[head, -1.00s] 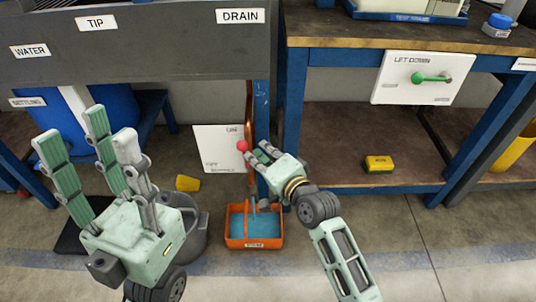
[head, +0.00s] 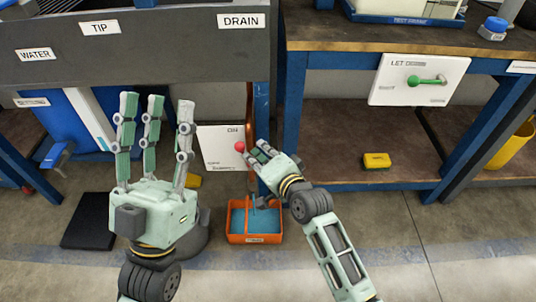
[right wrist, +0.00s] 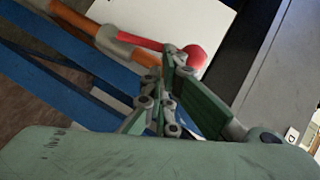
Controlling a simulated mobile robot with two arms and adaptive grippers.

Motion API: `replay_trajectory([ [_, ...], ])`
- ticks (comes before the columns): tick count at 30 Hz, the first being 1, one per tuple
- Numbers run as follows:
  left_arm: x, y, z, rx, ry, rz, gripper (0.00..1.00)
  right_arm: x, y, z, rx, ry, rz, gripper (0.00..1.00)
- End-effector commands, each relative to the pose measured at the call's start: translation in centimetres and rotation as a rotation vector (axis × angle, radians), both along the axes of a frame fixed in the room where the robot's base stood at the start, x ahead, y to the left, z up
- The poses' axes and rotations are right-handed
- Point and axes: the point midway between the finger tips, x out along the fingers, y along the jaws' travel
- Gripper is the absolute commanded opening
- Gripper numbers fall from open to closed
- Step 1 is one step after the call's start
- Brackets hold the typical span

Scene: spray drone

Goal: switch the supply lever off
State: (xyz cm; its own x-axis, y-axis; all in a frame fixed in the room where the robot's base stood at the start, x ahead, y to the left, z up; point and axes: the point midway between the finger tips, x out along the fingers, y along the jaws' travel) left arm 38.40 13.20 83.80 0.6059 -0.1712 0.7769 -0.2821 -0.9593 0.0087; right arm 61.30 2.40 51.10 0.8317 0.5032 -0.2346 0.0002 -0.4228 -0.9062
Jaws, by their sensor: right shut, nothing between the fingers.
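The supply lever has a red ball knob (head: 240,147) in front of a white panel (head: 222,160), close below its ON label. In the right wrist view its red arm (right wrist: 140,40) runs from a grey hub on a copper-coloured pipe (right wrist: 82,30) to the knob (right wrist: 195,58). My right gripper (head: 258,153) is shut and empty, right beside the knob; I cannot tell whether it touches. In the right wrist view its fingers (right wrist: 165,85) partly cover the lever's end. My left gripper (head: 152,115) is open and empty, fingers up, left of the panel.
An orange tub (head: 256,238) with a blue inside stands on the floor below the pipe. A separate panel with a green lever (head: 427,80) hangs on the right bench. A yellow block (head: 376,160) lies on the lower shelf.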

Motion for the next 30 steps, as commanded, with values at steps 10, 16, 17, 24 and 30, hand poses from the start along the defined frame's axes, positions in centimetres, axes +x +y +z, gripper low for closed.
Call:
replay_trajectory([
  [10,3.3,-0.5,-2.9,0.065,0.218,0.012,0.40,0.0,0.2,0.2,-0.026,0.001,0.000,0.00],
  [16,4.5,-0.6,-4.7,0.095,0.322,0.018,0.40,0.0,0.3,0.2,-0.039,0.001,0.001,0.00],
  [17,4.7,-0.6,-5.0,0.100,0.337,0.018,0.40,0.0,0.4,0.2,-0.041,0.001,0.001,0.00],
  [24,5.8,-0.6,-6.9,0.130,0.445,0.025,0.40,0.0,0.5,0.2,-0.055,0.001,0.001,0.00],
  [30,6.4,-0.6,-8.4,0.152,0.524,0.029,0.40,0.0,0.6,0.2,-0.064,0.001,0.001,0.00],
])
